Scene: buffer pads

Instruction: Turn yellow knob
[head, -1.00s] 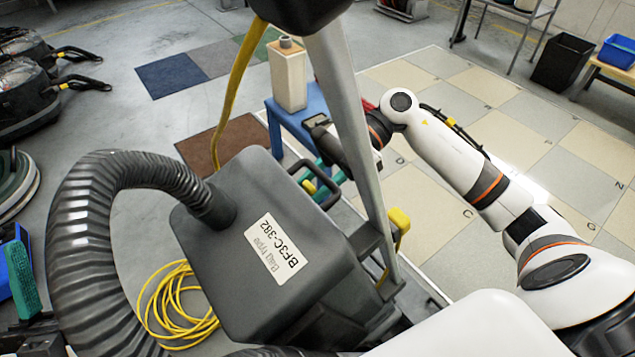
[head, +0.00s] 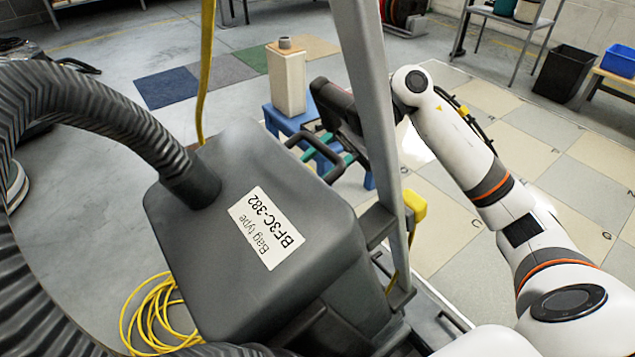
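A yellow knob (head: 414,205) sits on the grey metal upright of the machine, right of its dark grey box (head: 240,290). My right arm comes in from the right and passes behind the upright. Its dark wrist and gripper end (head: 336,106) shows left of the upright, beyond the knob and apart from it. The upright hides part of this wrist, and the fingers cannot be made out. My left gripper is not in view.
A ribbed black hose (head: 110,110) arches into the box. A black loop handle (head: 322,158) stands at the box's far side. Yellow cable (head: 150,318) lies coiled on the floor. Tiled floor at right is open.

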